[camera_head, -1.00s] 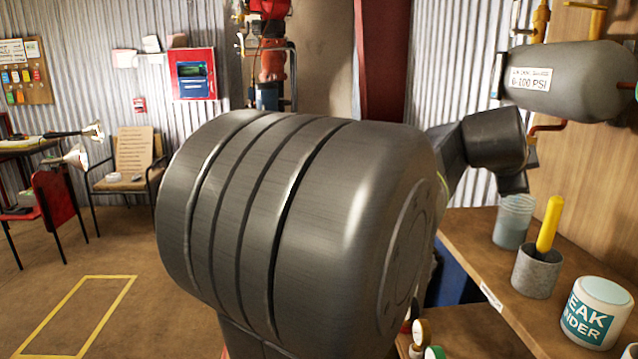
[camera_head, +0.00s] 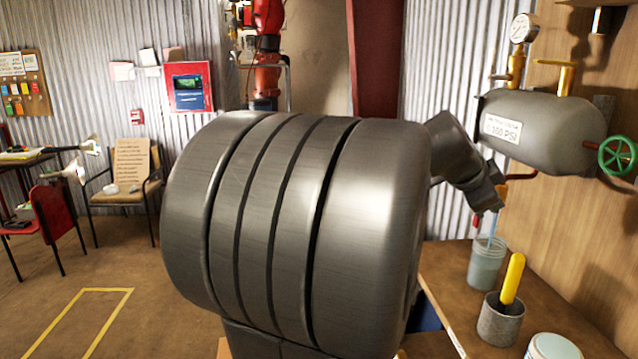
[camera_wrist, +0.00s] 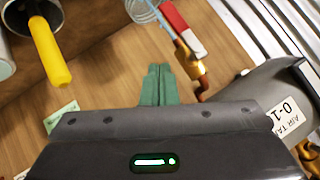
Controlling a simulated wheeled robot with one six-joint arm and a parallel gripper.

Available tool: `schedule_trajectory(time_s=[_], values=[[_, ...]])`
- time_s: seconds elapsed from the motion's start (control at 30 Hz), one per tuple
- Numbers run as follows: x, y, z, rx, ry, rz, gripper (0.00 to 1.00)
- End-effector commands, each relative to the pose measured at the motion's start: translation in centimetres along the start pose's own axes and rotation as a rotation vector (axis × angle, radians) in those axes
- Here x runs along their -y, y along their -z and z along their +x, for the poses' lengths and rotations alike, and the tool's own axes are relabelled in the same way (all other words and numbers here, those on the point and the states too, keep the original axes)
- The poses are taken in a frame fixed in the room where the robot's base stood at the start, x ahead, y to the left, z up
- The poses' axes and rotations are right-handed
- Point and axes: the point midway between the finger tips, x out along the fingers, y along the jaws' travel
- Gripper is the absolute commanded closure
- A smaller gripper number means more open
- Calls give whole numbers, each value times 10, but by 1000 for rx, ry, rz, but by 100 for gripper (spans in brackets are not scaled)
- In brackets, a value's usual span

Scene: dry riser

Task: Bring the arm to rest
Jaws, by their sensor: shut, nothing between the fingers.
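My gripper (camera_wrist: 158,85) shows in the wrist view as two green fingers, shut together with nothing between them. It points over the wooden bench, apart from the things around it. In the head view my own large dark arm joint fills the middle, and a dark link reaches out behind it to the right, towards the tank. The fingers cannot be made out there.
A grey air tank (camera_head: 545,128) with a green handwheel (camera_head: 617,157) hangs at the right wall. A clear jar (camera_head: 485,265), a grey cup (camera_head: 500,322) with a yellow handle (camera_head: 512,278) and a white tub (camera_head: 553,347) stand on the bench (camera_head: 445,275). Floor at left is open.

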Motion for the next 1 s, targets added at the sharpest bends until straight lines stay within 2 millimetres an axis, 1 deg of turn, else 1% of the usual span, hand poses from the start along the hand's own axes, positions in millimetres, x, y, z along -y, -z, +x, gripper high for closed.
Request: schedule_trajectory(time_s=[0.03, 0.67, 1.0], values=[[2, 2, -3, 2, -10, -9, 100], [2, -1, -2, 2, -38, -37, 100], [-3, -3, 4, 0, 0, 2, 100]])
